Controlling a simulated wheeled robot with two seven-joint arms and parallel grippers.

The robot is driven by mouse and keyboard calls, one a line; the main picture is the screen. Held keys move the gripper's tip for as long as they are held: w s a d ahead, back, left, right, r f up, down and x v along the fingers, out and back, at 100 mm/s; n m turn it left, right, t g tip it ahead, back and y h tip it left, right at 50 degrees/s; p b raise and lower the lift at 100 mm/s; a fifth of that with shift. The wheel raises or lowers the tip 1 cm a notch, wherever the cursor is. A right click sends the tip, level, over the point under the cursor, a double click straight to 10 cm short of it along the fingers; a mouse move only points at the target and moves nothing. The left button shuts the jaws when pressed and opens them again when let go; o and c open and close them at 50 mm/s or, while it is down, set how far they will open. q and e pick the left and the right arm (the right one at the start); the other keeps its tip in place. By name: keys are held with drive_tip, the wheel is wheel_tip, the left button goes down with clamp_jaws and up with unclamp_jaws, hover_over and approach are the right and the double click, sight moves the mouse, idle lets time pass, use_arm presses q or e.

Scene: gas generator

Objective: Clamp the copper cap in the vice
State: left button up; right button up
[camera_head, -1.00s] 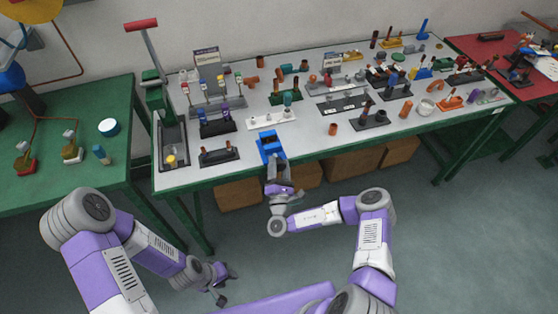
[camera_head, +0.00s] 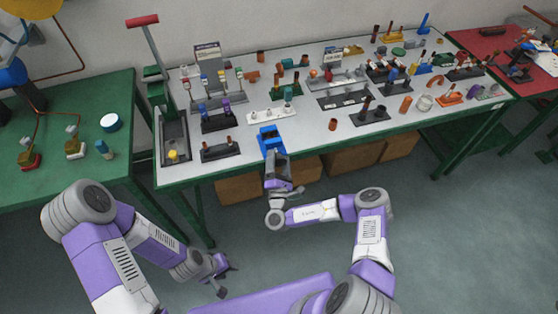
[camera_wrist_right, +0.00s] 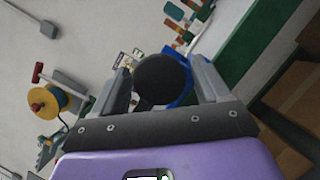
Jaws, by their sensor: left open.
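The blue vice (camera_head: 268,136) stands at the front edge of the grey table. My right gripper (camera_head: 276,156) is right at the vice, on its near side. In the right wrist view its two fingers (camera_wrist_right: 163,85) are spread apart, with a dark round part (camera_wrist_right: 160,80) between them and the blue vice (camera_wrist_right: 184,92) behind. I cannot tell whether the fingers touch that part. I cannot make out a copper cap in the vice. A short copper-coloured cylinder (camera_head: 333,124) stands on the table to the right. My left gripper (camera_head: 228,279) is open, low and away from the table.
The grey table (camera_head: 300,145) holds several racks and loose cylinders. A lever press (camera_head: 172,130) stands at its left end. A green bench (camera_head: 60,185) is at the left, a red table (camera_head: 490,45) at the far right. Cardboard boxes (camera_head: 240,187) sit underneath.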

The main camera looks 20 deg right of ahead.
drive_tip(key=v, duration=0.7)
drive_tip(key=shift+s+p, duration=0.3)
drive_tip(key=shift+p, duration=0.15)
drive_tip(key=shift+a, duration=0.1)
